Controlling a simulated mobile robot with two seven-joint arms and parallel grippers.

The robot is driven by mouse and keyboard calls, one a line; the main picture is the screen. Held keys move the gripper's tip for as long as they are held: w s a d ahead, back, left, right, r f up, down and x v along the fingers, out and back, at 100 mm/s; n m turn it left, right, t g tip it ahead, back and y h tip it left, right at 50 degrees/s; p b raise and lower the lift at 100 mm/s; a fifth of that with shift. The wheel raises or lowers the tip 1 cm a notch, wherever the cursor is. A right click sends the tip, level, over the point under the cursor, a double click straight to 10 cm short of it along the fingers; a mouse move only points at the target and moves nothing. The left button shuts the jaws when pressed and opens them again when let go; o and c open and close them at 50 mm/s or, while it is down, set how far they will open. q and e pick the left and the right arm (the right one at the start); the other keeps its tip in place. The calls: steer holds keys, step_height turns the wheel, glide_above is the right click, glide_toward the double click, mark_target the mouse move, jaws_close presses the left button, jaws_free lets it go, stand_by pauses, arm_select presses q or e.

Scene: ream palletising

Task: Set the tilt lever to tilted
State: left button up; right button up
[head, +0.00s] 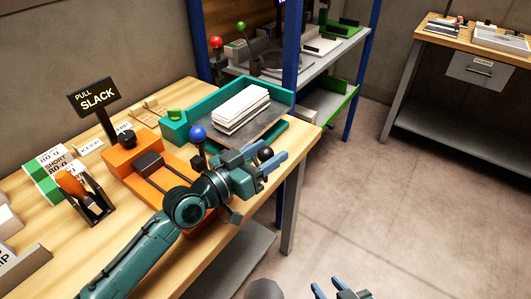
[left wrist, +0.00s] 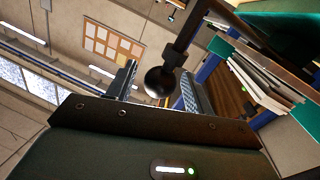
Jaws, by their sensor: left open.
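A lever with a black ball knob (head: 265,153) stands at the near right side of the teal tray unit (head: 285,94). I take it as the tilt lever; no label on it is readable. In the left wrist view the knob (left wrist: 159,82) sits between the two fingers on a dark bar. My left gripper (head: 270,165) is open with its fingers on either side of the knob; contact cannot be told. A white paper stack (head: 242,108) lies in the tray. My right gripper (head: 340,286) is partly cut off at the bottom edge.
A "PULL SLACK" sign (head: 94,97) and an orange-handled tool (head: 75,184) stand left. Blue shelf posts (head: 292,45) rise behind the tray. The floor at right is clear.

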arm_select(q)
steer(key=shift+c, duration=0.4)
steer(key=shift+w, duration=0.1)
jaws_close()
